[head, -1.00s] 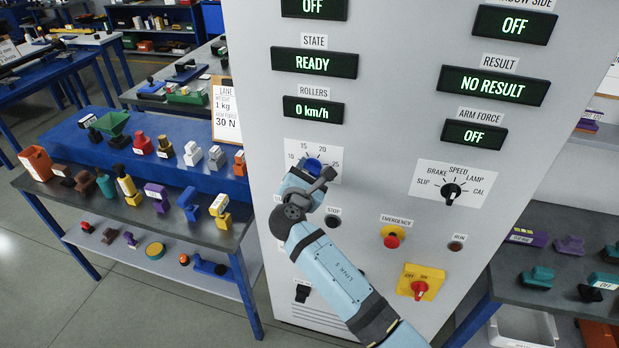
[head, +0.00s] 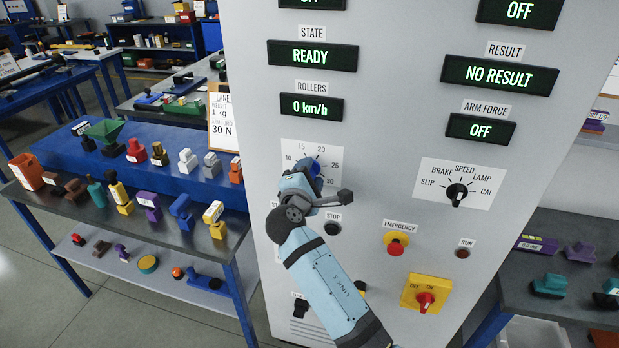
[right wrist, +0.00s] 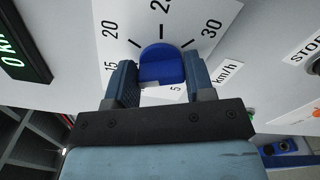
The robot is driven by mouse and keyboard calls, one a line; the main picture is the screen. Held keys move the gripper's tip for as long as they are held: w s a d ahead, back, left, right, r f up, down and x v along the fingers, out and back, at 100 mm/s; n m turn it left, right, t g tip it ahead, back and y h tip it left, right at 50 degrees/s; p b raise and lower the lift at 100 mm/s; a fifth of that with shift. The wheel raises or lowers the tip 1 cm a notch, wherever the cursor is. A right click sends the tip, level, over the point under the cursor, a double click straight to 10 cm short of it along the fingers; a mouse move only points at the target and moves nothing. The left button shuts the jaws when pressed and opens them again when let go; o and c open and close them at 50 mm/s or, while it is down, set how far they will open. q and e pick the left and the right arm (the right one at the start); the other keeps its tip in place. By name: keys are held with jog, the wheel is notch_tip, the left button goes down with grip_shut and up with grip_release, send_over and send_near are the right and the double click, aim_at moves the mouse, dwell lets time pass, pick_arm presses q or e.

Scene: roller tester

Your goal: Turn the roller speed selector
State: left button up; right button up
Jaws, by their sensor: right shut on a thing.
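The roller speed selector is a blue knob (head: 315,168) on a white dial plate on the grey cabinet, below the ROLLERS display (head: 311,106), which reads 0 km/h. In the right wrist view the knob (right wrist: 160,65) sits between the two fingers of my right gripper (right wrist: 160,82), which is shut on it. Dial numbers 15, 20, 25 and 30 show around it, and a 5 shows below it. I cannot tell exactly which number it points to. In the head view my right gripper (head: 311,173) partly covers the knob and dial. My left gripper is not in view.
Right of the dial are a black mode selector (head: 457,192), a red emergency button (head: 396,247) and a red-and-yellow switch (head: 424,300). A STOP button (head: 332,228) is close beside my wrist. A table (head: 90,205) with coloured parts stands left of the cabinet.

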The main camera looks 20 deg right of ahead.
jog(key=shift+w+r, duration=0.1)
jog(key=shift+r, duration=0.15)
jog(key=o, duration=0.6)
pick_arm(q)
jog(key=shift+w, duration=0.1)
pick_arm(e)
jog(key=o, duration=0.3)
jog(key=shift+f, duration=0.2)
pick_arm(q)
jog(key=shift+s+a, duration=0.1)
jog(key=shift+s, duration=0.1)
